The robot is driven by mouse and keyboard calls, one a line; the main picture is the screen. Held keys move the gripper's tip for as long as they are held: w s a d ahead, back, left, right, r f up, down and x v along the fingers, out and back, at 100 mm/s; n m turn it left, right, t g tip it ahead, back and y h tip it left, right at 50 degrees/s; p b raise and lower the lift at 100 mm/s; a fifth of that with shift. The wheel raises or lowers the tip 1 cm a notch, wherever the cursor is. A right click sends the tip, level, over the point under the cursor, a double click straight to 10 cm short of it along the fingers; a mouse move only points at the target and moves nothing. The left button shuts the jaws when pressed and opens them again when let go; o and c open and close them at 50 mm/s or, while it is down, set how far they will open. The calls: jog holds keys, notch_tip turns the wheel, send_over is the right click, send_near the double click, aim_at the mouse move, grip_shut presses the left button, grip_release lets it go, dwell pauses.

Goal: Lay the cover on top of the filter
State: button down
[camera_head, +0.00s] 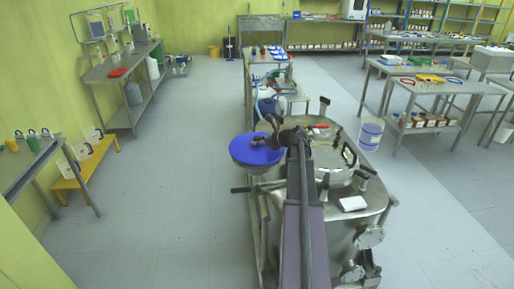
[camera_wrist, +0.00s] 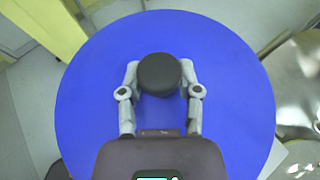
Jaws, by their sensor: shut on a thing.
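The cover is a round blue disc (camera_head: 257,153) with a black knob at its centre. It is at the left side of the steel vessel, and a grey rim shows under its front edge. In the wrist view the blue cover (camera_wrist: 90,90) fills most of the picture. My gripper (camera_wrist: 160,80) has its two fingers on opposite sides of the black knob (camera_wrist: 160,72), shut on it. The steel vessel with a round top (camera_head: 335,163), handles and clamps looks like the filter. My arm hides part of it. I cannot tell whether the cover touches anything below.
A small white item (camera_head: 352,203) lies on the vessel's flat top. Black handles stick up around the round top. A steel bench (camera_head: 262,65) with bottles stands behind.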

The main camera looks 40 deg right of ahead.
aim_at(262, 146)
jog(key=shift+w+d, duration=0.4)
jog(key=shift+w, duration=0.15)
jog(key=shift+f+b, duration=1.8)
jog(key=shift+f, duration=0.2)
jog(key=shift+c, duration=1.5)
grip_release()
jog(key=shift+r, duration=0.2)
